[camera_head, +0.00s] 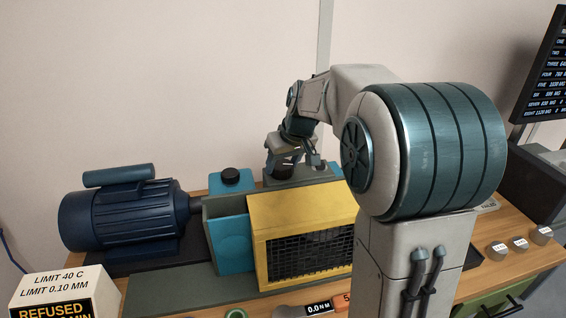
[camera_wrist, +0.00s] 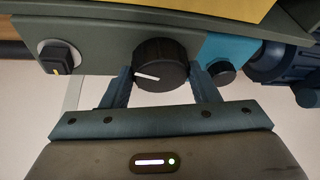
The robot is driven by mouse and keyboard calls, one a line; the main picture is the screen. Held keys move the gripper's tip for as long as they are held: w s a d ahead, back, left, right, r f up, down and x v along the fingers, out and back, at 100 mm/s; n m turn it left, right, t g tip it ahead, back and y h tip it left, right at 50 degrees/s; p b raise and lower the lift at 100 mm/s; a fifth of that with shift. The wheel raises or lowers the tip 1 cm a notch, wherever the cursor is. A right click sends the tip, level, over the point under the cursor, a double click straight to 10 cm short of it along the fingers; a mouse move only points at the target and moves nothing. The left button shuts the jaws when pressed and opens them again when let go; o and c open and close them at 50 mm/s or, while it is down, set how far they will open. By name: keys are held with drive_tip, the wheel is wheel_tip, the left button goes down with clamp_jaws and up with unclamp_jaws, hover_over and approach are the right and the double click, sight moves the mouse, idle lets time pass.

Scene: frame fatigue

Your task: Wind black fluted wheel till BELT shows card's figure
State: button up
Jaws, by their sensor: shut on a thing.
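The black fluted wheel (camera_wrist: 161,64) shows in the wrist view, with a white pointer line on its face toward the lower left. My gripper (camera_wrist: 163,80) is shut on the wheel, one finger at each side. In the head view my gripper (camera_head: 293,160) is behind the yellow mesh guard, and my arm hides part of that area. The wheel sits on a grey-green housing. A screen (camera_head: 553,70) at the upper right shows rows of white text, cut off by the frame edge. I cannot make out a BELT reading.
A blue motor (camera_head: 125,215) stands left of the yellow guard (camera_head: 300,215). A white card block (camera_head: 60,290) reads "LIMIT 40 C, LIMIT 0.10 MM". Small labelled weights (camera_head: 520,243) stand on the right.

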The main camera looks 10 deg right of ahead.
drive_tip(key=m+h, duration=0.1)
drive_tip(key=m, duration=0.1)
drive_tip(key=m+h, duration=0.1)
drive_tip(key=m, duration=0.2)
drive_tip(key=shift+a+b, duration=0.15)
drive_tip(key=shift+b, duration=0.25)
drive_tip(key=shift+m+h+b, duration=0.65)
drive_tip(key=shift+m+h, duration=0.05)
drive_tip(key=shift+m, duration=1.4)
drive_tip(key=o, duration=1)
drive_tip(key=v, duration=1.4)
drive_tip(key=shift+a+b, duration=0.15)
drive_tip(key=shift+b, duration=0.2)
drive_tip(key=shift+s+f, duration=0.1)
